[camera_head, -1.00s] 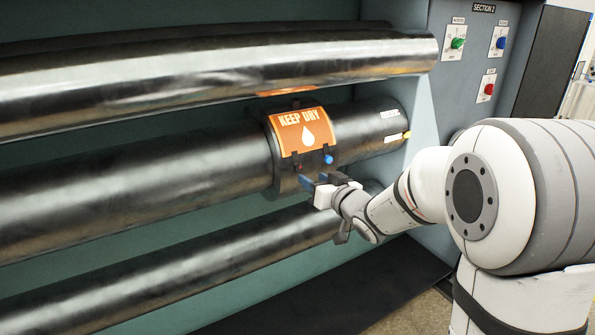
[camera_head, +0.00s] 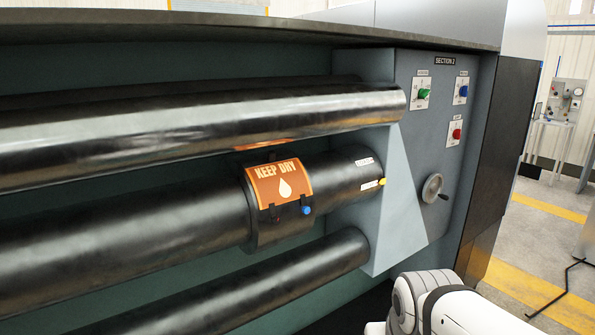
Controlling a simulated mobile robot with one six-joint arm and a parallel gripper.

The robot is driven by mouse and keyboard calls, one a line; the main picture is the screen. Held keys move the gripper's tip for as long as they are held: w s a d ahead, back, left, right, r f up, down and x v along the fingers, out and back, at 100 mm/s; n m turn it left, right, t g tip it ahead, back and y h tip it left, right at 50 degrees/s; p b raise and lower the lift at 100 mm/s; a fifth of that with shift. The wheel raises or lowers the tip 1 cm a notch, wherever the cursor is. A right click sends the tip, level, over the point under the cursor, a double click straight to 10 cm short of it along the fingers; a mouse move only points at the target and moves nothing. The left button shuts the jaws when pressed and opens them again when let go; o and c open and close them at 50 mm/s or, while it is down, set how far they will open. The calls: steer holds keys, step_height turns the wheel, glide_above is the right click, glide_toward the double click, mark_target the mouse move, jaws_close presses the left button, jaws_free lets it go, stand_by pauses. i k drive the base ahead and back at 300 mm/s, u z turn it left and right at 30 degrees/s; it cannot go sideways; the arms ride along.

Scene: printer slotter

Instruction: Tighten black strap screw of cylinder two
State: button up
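A large dark cylinder (camera_head: 130,222) runs across the middle of the machine. A black strap (camera_head: 256,226) wraps around it near its right end, under an orange KEEP DRY label (camera_head: 280,183). Two small fittings hang at the label's lower edge: a blue knob (camera_head: 306,210) and a dark reddish one (camera_head: 275,218). I cannot tell which is the strap screw. My white arm shows at the bottom right, but my gripper is out of frame, so its state is hidden.
Other cylinders lie above (camera_head: 200,120) and below (camera_head: 250,290). The Section 2 panel (camera_head: 425,150) has green (camera_head: 423,93), blue (camera_head: 463,90) and red (camera_head: 457,133) buttons and a handwheel (camera_head: 433,188). Open floor (camera_head: 535,245) with yellow lines lies to the right.

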mark_target(275, 221)
steer(key=z, duration=0.35)
steer(key=k, duration=0.45)
steer(key=z, duration=0.85)
steer(key=k, duration=0.95)
steer(key=z, duration=0.4)
steer(key=i, duration=1)
steer(key=u, duration=0.95)
steer(key=i, duration=1.2)
steer(key=u, duration=0.7)
steer(key=k, duration=0.85)
steer(key=u, duration=0.15)
steer(key=i, duration=0.9)
steer(key=z, duration=0.1)
